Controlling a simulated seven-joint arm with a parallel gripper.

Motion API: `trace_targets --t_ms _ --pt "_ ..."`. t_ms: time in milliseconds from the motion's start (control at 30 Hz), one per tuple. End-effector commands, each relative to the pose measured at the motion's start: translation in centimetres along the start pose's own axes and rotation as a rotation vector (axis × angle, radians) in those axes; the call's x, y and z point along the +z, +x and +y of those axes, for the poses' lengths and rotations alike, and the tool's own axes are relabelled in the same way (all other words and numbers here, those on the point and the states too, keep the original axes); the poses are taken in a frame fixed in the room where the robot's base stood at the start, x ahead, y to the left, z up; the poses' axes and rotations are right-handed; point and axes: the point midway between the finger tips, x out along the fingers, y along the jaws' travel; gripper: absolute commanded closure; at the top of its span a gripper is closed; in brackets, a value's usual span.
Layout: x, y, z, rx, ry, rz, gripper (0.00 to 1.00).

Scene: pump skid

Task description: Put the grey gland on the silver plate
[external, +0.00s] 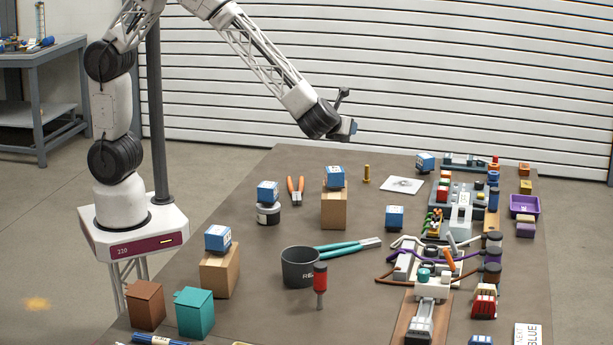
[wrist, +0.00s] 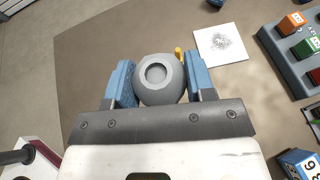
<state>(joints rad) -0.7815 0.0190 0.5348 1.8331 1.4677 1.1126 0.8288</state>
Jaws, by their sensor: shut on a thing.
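The grey gland (wrist: 160,92), a round grey piece with a recessed opening, sits between the two blue fingers of my gripper (wrist: 158,84) in the wrist view. Both fingers press against its sides. In the external view my gripper (external: 346,129) is held well above the far part of the table, and the gland cannot be made out clearly there. The silver plate (external: 402,186) is a flat light square with a grey patch at its centre, lying bare on the table. In the wrist view the plate (wrist: 212,51) is ahead and right of the gland.
A blue box on a cardboard block (external: 334,210) is nearer. Crowded fixtures (external: 461,207) fill the right side. Bare table surrounds most of the plate.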

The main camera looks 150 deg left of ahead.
Motion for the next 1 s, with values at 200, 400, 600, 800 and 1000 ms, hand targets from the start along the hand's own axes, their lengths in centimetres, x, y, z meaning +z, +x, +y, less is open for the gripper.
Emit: trace_targets --t_ms 200,400,600,800,1000 --pt "1.5 4.3 -0.2 0.038 -0.017 -0.002 0.75" --pt "2.5 7.3 -0.1 0.063 -0.025 -0.003 0.75" --pt "-2.1 8.9 -0.1 0.062 -0.02 -0.002 0.75" --pt "-5.8 10.4 -0.1 0.062 -0.021 -0.002 0.75" --pt "-7.6 11.2 -0.1 0.06 -0.024 -0.003 0.75"
